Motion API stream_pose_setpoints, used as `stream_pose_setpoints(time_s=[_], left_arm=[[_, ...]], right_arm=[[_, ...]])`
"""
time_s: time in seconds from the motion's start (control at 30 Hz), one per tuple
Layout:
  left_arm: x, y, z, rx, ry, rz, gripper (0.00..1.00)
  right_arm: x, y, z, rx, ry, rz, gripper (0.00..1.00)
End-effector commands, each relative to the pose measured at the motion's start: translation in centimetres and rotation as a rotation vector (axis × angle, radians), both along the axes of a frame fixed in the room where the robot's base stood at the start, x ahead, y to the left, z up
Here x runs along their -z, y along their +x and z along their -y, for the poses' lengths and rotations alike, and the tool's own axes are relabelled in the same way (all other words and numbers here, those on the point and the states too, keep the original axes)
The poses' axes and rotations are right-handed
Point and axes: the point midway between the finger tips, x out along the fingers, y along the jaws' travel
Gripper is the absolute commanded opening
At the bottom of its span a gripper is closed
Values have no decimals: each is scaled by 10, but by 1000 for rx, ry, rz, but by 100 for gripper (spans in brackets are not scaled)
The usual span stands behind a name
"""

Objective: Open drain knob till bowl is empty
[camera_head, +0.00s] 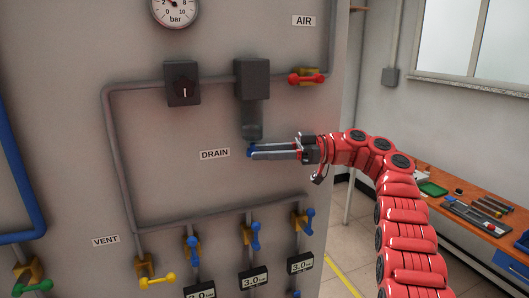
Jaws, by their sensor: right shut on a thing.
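The blue drain knob (250,152) sits under a grey-green bowl (251,122) on the panel, just right of the DRAIN label (215,154). The bowl hangs below a dark box on the grey pipe. My right gripper (256,151) reaches in from the right, its fingers level and shut on the drain knob. The fingers cover most of the knob, so how far it is turned cannot be told. Whether the bowl holds liquid is too small to tell. My left gripper is out of view.
A black rotary switch (182,83) is left of the bowl, and a red AIR valve handle (307,79) is at upper right. Several blue valve handles and a yellow vent handle (158,280) are below. An orange workbench (470,205) with tools stands at right.

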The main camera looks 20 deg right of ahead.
Motion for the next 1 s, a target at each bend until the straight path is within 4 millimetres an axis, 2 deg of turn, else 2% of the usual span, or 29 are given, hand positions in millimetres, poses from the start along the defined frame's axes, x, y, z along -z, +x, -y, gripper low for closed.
stream_pose_setpoints(time_s=[0.5, 0.53, 0.67, 0.7, 1.0], left_arm=[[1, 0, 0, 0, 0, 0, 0], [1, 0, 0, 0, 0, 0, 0], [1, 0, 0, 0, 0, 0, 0], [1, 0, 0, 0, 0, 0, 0], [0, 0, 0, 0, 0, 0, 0]], right_arm=[[5, 0, -1, -11, -5, -8, 0], [5, 0, -1, -11, -6, -9, 43], [4, 0, -1, -9, -5, -7, 66], [4, 0, -1, -8, -4, -6, 69], [1, 1, 0, -5, -1, -1, 69]])
